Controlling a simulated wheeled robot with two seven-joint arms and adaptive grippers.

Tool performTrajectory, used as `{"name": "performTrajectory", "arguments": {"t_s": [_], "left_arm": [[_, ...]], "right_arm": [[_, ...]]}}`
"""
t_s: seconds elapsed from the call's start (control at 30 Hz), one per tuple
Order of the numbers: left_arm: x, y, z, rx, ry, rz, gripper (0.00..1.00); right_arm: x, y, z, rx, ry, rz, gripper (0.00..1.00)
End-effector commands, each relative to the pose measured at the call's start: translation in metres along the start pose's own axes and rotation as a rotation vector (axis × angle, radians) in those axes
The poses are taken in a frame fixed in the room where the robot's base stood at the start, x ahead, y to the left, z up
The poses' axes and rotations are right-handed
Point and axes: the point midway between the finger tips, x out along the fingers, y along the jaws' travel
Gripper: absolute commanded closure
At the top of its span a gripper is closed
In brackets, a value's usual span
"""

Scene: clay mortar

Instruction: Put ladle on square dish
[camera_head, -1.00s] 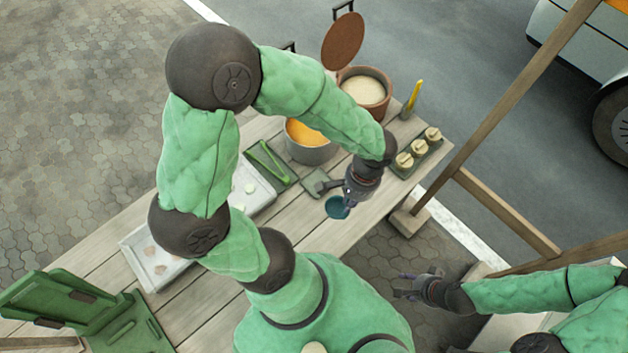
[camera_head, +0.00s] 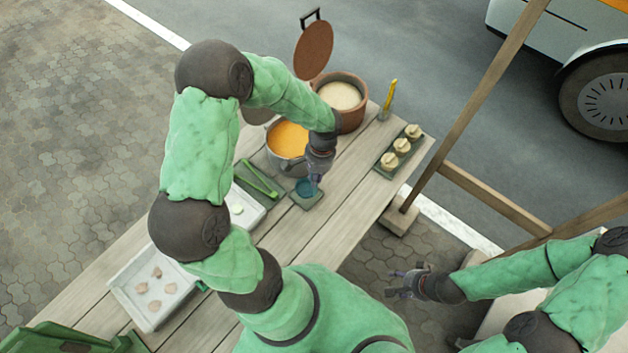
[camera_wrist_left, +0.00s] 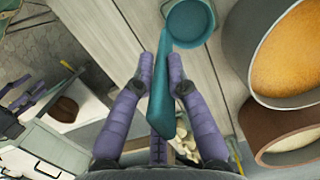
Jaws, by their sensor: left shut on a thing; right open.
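The teal ladle (camera_head: 304,187) is in my left gripper (camera_head: 316,176), which is shut on its handle. Its round bowl is at the far end of the handle in the left wrist view (camera_wrist_left: 190,24). In the head view the bowl appears over the small green square dish (camera_head: 307,204), covering much of it. I cannot tell whether the bowl touches the dish. My right gripper (camera_head: 408,284) is open and empty, off the table's right side.
A pot of orange soup (camera_head: 286,139) stands close behind the left gripper, with a brown pot (camera_head: 342,94) beyond it. Green tongs (camera_head: 259,178) lie left of the dish. A tray with several pale lumps (camera_head: 388,160) is at right. Bare planks lie in front.

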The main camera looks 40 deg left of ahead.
Motion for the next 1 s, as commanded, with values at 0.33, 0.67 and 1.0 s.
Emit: {"name": "performTrajectory", "arguments": {"t_s": [0.33,0.67,1.0], "left_arm": [[0.021,-0.013,-0.012,-0.001,-0.002,0.001,1.0],[0.046,-0.012,-0.017,-0.001,0.002,0.0,1.0],[0.049,-0.011,-0.017,-0.001,0.001,0.0,0.65]], "right_arm": [[0.003,0.001,0.0,0.0,0.0,0.0,0.54],[0.005,0.002,0.0,0.0,0.0,0.0,0.54],[0.009,0.003,0.0,0.0,0.0,0.0,0.54]]}}
